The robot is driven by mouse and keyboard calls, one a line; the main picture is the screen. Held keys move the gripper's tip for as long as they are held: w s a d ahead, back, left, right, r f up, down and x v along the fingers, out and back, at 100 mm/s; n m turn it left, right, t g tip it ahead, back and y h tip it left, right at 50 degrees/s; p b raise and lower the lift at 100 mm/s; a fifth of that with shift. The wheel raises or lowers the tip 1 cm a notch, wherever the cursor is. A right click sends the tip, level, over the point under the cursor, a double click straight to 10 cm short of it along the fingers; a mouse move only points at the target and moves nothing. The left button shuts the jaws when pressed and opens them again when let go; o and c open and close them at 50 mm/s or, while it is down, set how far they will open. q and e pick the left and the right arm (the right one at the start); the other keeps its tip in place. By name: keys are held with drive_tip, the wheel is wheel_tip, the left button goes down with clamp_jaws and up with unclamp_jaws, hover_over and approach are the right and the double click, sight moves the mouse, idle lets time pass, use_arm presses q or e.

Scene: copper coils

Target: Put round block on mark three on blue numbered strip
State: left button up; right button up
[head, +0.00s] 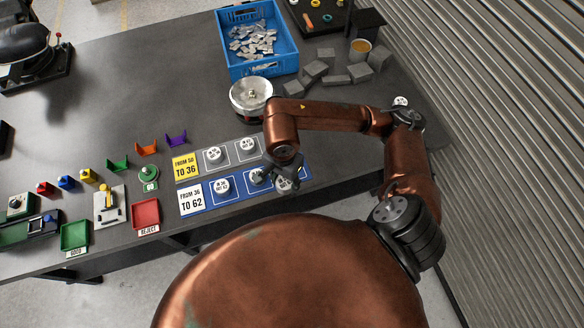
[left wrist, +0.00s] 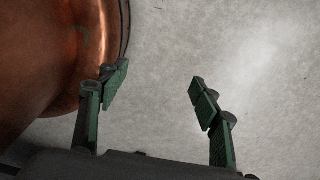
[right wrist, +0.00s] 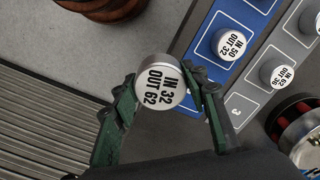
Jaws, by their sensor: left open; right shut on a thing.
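The round block (right wrist: 160,82), a silver disc marked IN 32 OUT 62, is between the fingers of my right gripper (right wrist: 164,90), which is shut on it. In the head view the block (head: 285,185) is at the right end of the blue numbered strip (head: 205,205). The blue strip (right wrist: 205,28) also shows in the right wrist view; its third mark is largely hidden by the gripper. I cannot tell whether the block touches the strip. Two other round blocks (head: 222,186) (head: 257,177) stand on it. My left gripper (left wrist: 160,90) is open and empty over the floor.
The yellow-labelled strip (head: 186,165) lies just behind, with two round blocks and a bare mark three (right wrist: 236,112). A round metal pot (head: 250,97) stands behind. Coloured trays and small parts lie left; a blue crate (head: 257,65) and grey blocks are at the back.

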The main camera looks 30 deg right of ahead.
drive_tip(key=shift+s+a+r+m, duration=0.15)
drive_tip(key=shift+s+m, duration=0.35)
drive_tip(key=shift+m, duration=0.1)
drive_tip(key=shift+w+d+f+m, duration=0.1)
drive_tip(key=shift+d+f+m, duration=0.15)
drive_tip(key=shift+m, duration=0.55)
drive_tip(key=w+d+f, duration=0.2)
drive_tip(key=w, duration=0.1)
drive_tip(key=w+d+f+p, duration=0.1)
drive_tip(key=w+d+f, duration=0.1)
drive_tip(key=w+f, duration=0.1)
drive_tip(key=w+d+f, duration=0.3)
drive_tip(key=shift+w+d+f, duration=0.1)
drive_tip(key=shift+w, duration=0.05)
drive_tip(key=shift+w+d+f, duration=0.25)
drive_tip(key=shift+w+f, duration=0.05)
drive_tip(key=shift+f, duration=0.15)
wheel_tip(320, 180, down, 4)
drive_tip(key=shift+w+d+r+p, duration=0.15)
drive_tip(key=shift+r+p, duration=0.1)
drive_tip(key=shift+p, duration=0.15)
use_arm(q)
drive_tip(key=shift+w+r, duration=1.1)
drive_tip(key=shift+w, duration=0.15)
